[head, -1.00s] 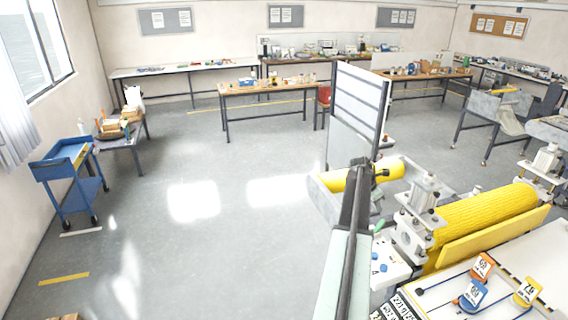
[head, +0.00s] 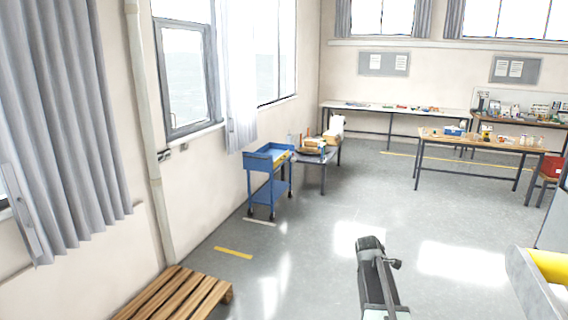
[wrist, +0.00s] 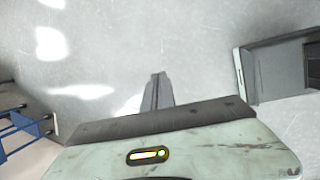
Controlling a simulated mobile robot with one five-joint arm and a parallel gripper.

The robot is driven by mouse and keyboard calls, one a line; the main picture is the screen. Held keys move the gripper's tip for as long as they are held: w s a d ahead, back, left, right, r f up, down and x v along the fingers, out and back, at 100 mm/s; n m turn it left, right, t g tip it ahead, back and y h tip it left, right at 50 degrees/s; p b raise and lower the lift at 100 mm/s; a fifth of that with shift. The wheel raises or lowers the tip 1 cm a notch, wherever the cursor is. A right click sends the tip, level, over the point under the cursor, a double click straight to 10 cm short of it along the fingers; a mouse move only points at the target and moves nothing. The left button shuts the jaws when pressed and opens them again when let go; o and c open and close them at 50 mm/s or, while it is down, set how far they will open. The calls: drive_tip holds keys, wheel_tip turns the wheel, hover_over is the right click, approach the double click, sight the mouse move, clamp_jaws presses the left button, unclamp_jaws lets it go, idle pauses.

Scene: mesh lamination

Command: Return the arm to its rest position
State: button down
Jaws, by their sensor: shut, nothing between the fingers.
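My gripper (wrist: 157,80) shows in the middle of the wrist view as two thin dark fingers pressed together, with only floor around them. In the head view the end of my arm (head: 372,262) stands at the lower middle, dark grey, over open floor. It holds nothing and touches nothing that I can see. The lower part of my arm is cut off by the bottom edge of the picture.
A wooden pallet (head: 180,296) lies at the lower left. A blue cart (head: 268,158) and a low table (head: 318,165) stand by the left wall. A grey-walled trough with yellow inside (head: 520,275) is at the right edge. The floor between is clear.

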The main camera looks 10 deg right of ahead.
drive_tip(key=s+a+f+m+y+b, duration=0.1)
drive_tip(key=s+a+f+b, duration=0.15)
drive_tip(key=a, duration=0.55)
drive_tip(key=s+a+f+m+b, duration=0.1)
drive_tip(key=s+a+f+m, duration=0.15)
drive_tip(key=a, duration=0.45)
drive_tip(key=s+a+f+m+g+y, duration=0.1)
drive_tip(key=s+a+m+y, duration=0.1)
drive_tip(key=s+a+m, duration=0.6)
drive_tip(key=s+m, duration=0.1)
drive_tip(key=m, duration=0.4)
drive_tip(key=shift+a+f+g, duration=0.25)
drive_tip(key=shift+f+g, duration=0.05)
drive_tip(key=shift+f, duration=0.1)
drive_tip(key=shift+m, duration=0.25)
